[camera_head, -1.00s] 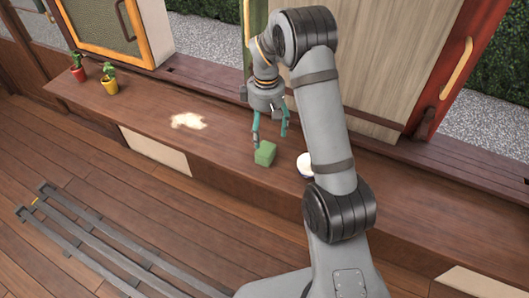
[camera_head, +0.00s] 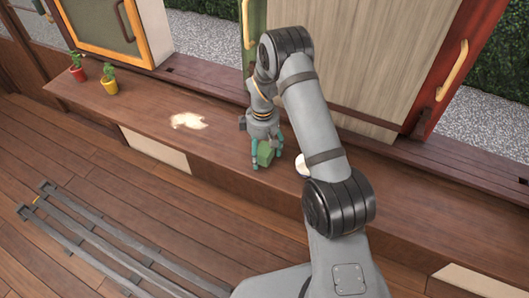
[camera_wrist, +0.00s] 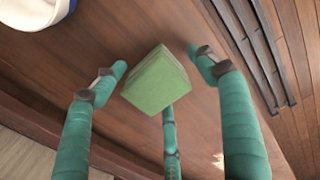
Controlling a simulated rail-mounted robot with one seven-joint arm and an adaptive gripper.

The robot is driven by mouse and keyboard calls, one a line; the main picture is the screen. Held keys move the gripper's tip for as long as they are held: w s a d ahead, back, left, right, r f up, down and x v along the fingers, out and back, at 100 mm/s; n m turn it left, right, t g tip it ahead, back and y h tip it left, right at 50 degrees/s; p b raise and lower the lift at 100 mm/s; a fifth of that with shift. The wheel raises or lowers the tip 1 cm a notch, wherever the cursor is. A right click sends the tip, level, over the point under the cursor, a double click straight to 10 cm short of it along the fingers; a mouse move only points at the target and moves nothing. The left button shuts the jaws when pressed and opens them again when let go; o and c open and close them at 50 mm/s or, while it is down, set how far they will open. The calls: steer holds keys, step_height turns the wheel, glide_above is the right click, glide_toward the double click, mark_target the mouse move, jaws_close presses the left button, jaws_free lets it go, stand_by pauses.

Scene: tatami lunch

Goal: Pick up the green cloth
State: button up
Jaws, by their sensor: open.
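The green cloth (camera_head: 265,154) is a small folded block on the brown wooden ledge (camera_head: 221,152). My gripper (camera_head: 266,163) is down at the cloth, with its teal fingers around it. In the wrist view the cloth (camera_wrist: 158,80) lies between the spread fingers of my gripper (camera_wrist: 160,77). One finger is at its left, one at its right and a third below it in the picture. Gaps show at the left and right fingers, so the gripper is open. Whether the third finger touches the cloth I cannot tell.
A white round dish with a blue edge (camera_wrist: 36,12) is near the cloth, mostly hidden behind my arm in the head view. Two potted plants, red (camera_head: 77,74) and yellow (camera_head: 109,85), stand at the ledge's far left. A bright patch (camera_head: 188,121) lies on the clear ledge between.

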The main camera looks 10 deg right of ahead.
mark_target(263, 148)
steer(key=c, duration=1.1)
steer(key=shift+c, duration=0.6)
steer(key=shift+r, duration=0.1)
steer(key=shift+w+r, duration=0.1)
steer(key=shift+r, duration=0.45)
step_height(263, 148, up, 3)
steer(key=shift+f+b, duration=0.15)
steer(key=shift+b, duration=0.6)
steer(key=s+d+r+b, duration=0.1)
steer(key=s+d+r, duration=0.1)
steer(key=d, duration=0.3)
steer(key=s+d+r+b, duration=0.1)
steer(key=s+d+r, duration=0.2)
steer(key=d+r, duration=0.2)
steer(key=shift+d, duration=0.35)
